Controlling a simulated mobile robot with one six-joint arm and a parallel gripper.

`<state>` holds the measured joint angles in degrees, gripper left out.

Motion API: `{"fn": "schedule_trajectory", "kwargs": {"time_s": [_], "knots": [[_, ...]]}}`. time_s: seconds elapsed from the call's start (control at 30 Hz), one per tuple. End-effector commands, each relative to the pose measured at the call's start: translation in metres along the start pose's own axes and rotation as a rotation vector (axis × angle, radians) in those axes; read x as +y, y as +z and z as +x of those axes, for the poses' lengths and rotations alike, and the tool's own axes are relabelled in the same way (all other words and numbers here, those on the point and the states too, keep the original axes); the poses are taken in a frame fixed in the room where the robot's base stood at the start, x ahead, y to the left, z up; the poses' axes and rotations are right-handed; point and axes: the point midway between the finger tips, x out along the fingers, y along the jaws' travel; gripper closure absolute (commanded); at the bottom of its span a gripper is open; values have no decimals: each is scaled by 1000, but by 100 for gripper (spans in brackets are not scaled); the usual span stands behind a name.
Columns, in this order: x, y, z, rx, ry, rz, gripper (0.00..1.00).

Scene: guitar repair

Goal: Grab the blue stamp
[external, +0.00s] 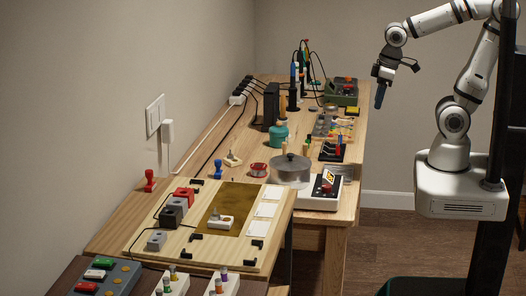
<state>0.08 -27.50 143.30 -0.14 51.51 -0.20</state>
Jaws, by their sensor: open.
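The blue stamp (218,169) stands upright on the wooden workbench, near its left side by the wall. It is small in the external view. My gripper (380,95) hangs in the air at the upper right, beyond the bench's right edge, pointing down. It is far from the blue stamp and holds nothing that I can see. Its fingers are small and dark, seen nearly edge-on.
A red stamp (150,181) stands left of the blue one. A wooden board (150,247) with blocks lies in front. A red spool (259,170), a metal pot (290,172) and a teal container (279,136) stand to the right. Soldering tools and a green box (341,98) fill the back.

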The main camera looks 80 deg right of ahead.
Motion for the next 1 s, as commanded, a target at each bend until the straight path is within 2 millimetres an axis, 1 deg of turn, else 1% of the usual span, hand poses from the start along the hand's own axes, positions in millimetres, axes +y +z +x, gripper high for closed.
{"fn": "schedule_trajectory", "kwargs": {"time_s": [0.27,0.37,0.43,0.47,0.57,0.6,0.67,0.7,0.77,0.8,0.87,0.9,0.97,1.0], "knots": [[0,-1,0,0,0,0,54],[-1,-11,4,7,-3,-5,54],[-3,-29,9,20,-6,-14,54],[-4,-39,13,26,-9,-18,54],[-10,-83,28,57,-19,-36,54],[-13,-103,35,74,-22,-45,54],[-18,-133,47,96,-28,-59,54],[-21,-152,56,111,-32,-67,54],[-27,-181,70,134,-37,-79,54],[-30,-200,81,150,-41,-87,54],[-36,-228,99,174,-47,-99,54],[-41,-246,111,189,-50,-106,54],[-48,-272,132,212,-55,-118,54],[-52,-288,146,228,-58,-127,54]]}}
